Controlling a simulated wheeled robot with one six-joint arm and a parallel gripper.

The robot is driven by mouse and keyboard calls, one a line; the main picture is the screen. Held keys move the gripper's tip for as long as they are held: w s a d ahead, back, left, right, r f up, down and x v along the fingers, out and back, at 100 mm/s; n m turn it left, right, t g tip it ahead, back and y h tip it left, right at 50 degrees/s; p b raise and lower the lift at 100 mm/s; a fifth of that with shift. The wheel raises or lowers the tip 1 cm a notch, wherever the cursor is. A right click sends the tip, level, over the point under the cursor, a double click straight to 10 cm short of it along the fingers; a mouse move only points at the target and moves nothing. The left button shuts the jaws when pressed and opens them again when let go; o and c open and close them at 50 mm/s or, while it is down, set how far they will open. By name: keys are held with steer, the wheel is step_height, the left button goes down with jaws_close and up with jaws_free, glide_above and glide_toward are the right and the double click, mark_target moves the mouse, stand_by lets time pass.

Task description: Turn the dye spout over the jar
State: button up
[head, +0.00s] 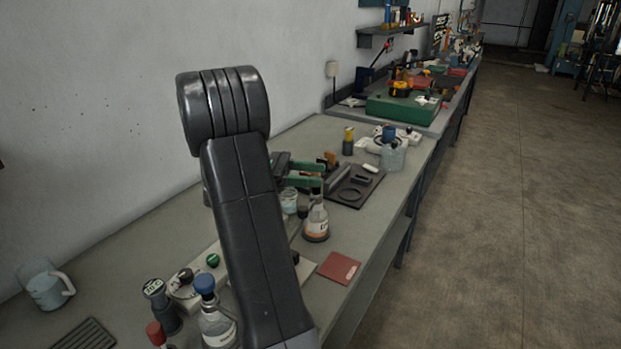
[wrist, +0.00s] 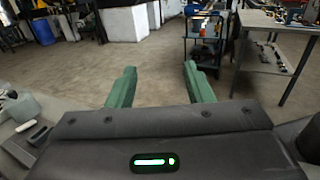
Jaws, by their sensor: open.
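My gripper (wrist: 160,72) is open, its two green fingers apart with nothing between them in the wrist view. In the head view my gripper (head: 322,174) is over the bench, partly behind my dark arm. No dye spout can be told for certain. Several vessels could be the jar: a small clear jar (head: 289,202) below my gripper in the picture, a clear container (head: 393,157) to the right, and a labelled flask (head: 317,223). The wrist view faces the floor and shows neither spout nor jar clearly.
A dark tray (head: 357,192) with a ring lies right of my gripper. A blue-capped bottle (head: 217,328), a red card (head: 339,268) and a pale mug (head: 47,290) share the grey bench. A green case (head: 404,110) stands farther back. Open floor (head: 475,240) lies right.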

steer(key=shift+c, duration=1.4)
steer(key=shift+s+d+f+g, duration=0.15)
steer(key=shift+d+f+g, duration=0.05)
steer(key=shift+d+g, duration=0.15)
steer(key=c, duration=0.3)
steer(key=s+d+f+m+g+y, duration=0.1)
steer(key=d, duration=0.1)
steer(key=s+d+f+m+g+y, duration=0.1)
steer(key=d+f+m+g, duration=0.1)
steer(key=s+d+f+m+g+y, duration=0.1)
steer(key=s+d+m+y, duration=0.1)
steer(key=shift+d+f, duration=0.2)
steer(key=shift+f, duration=0.1)
jaws_close()
steer(key=s+d+f+m+g+y+b, duration=0.1)
steer(key=s+d+f+m+g+y, duration=0.3)
steer(key=s+f+m+y, duration=0.7)
steer(key=m+t+y, duration=1.8)
steer(key=m, duration=0.4)
glide_toward(301, 219)
steer(key=w+a+f, duration=0.2)
steer(key=a, duration=0.3)
steer(key=shift+a+f+p, duration=0.3)
steer(key=shift+f, duration=0.1)
